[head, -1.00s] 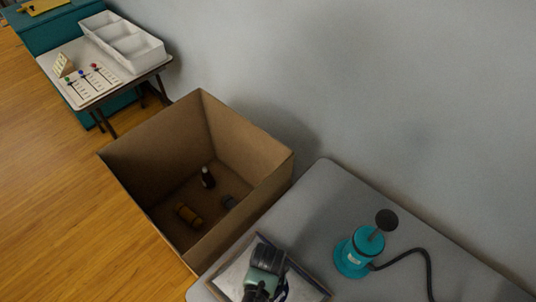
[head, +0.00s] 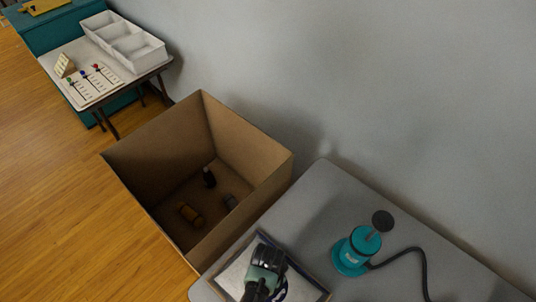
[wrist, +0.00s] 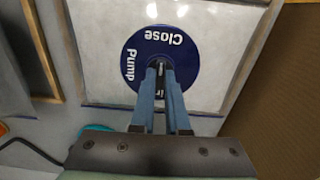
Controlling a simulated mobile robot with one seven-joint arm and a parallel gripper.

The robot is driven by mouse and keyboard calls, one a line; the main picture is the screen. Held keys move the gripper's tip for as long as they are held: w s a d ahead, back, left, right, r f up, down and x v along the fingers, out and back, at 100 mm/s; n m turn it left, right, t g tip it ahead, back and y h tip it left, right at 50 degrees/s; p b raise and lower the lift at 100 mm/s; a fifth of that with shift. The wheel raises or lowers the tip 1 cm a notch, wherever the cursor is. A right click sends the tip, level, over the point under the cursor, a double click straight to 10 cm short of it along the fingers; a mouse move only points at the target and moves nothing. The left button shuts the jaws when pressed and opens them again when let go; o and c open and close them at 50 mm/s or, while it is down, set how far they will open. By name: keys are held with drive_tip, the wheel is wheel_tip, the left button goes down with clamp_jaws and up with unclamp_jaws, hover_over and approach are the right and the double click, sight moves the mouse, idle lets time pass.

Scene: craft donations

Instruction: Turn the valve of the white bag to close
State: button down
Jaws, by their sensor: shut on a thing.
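The white bag (head: 235,272) lies flat on the grey table, inside a thin dark-edged border. In the wrist view, the white bag (wrist: 100,48) carries a round dark blue valve dial (wrist: 150,45), lettered "Close" and "Pump", with a third word mostly hidden by my fingers. My gripper (wrist: 163,68) reaches over the dial, with its fingers close together and shut on the valve's middle part.
A teal pump (head: 352,252) with a dark round handle and black hose stands right of the bag on the grey table (head: 330,200). An open cardboard box (head: 150,130) with a few small items is left. A small table with white trays (head: 125,42) is farther back.

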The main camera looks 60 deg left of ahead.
idle(0.3)
drive_tip(key=c, duration=0.9)
unclamp_jaws()
wheel_tip(320, 180, up, 13)
idle(0.3)
